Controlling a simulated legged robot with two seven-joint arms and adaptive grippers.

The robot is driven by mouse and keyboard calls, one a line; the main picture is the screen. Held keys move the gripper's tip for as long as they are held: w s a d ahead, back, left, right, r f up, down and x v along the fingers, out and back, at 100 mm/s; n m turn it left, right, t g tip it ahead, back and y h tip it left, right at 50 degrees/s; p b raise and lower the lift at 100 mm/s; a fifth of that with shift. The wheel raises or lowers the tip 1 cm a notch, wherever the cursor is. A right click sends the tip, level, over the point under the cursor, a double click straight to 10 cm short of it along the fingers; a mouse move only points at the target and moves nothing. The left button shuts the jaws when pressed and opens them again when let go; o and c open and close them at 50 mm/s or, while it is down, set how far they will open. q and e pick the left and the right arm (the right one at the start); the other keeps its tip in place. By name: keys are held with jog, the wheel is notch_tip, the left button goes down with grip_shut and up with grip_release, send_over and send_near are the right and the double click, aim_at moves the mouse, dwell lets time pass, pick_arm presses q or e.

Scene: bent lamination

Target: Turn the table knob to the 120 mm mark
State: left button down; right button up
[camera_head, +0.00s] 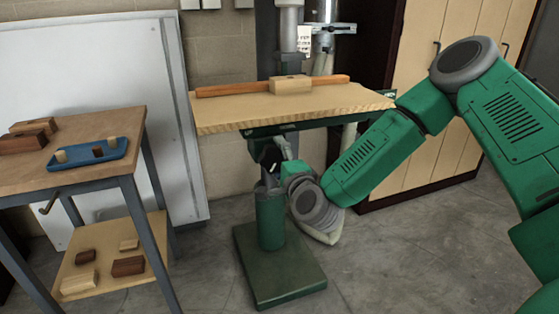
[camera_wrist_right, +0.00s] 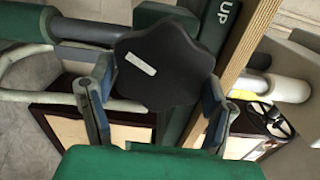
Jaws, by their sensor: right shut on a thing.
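The drill-press table (camera_head: 235,113) has a light wooden top on a green column (camera_head: 270,218). In the right wrist view the table knob (camera_wrist_right: 165,75) is black and lobed, with a short white mark slanting on its face. My right gripper (camera_wrist_right: 157,88) has a finger on either side of the knob and is shut on it. In the head view my right gripper (camera_head: 272,158) is small and dark under the table's front edge, and the knob is not clearly made out there. No millimetre scale can be read. My left gripper is not in view.
A wooden fence with a block (camera_head: 291,85) lies across the table. A workbench (camera_head: 100,160) with a blue tray (camera_head: 87,154) and wood blocks stands at left. A cabinet (camera_head: 455,95) stands behind my right arm. "UP" is lettered on a green bar (camera_wrist_right: 218,22) beside the knob.

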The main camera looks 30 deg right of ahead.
jog(key=shift+w+a+r, duration=0.15)
jog(key=shift+w+r, duration=0.05)
jog(key=shift+r, duration=0.45)
jog(key=o, duration=1.1)
jog(key=shift+r+t, duration=0.1)
jog(key=shift+t, duration=0.2)
jog(key=shift+s+a, duration=0.1)
jog(key=shift+a, duration=0.05)
jog(key=shift+f, duration=0.2)
jog(key=shift+s+f, duration=0.1)
jog(key=shift+f, duration=0.05)
jog(key=shift+s+f, duration=0.1)
jog(key=shift+s, duration=0.25)
jog(key=v, duration=1.1)
jog(key=shift+s, duration=0.1)
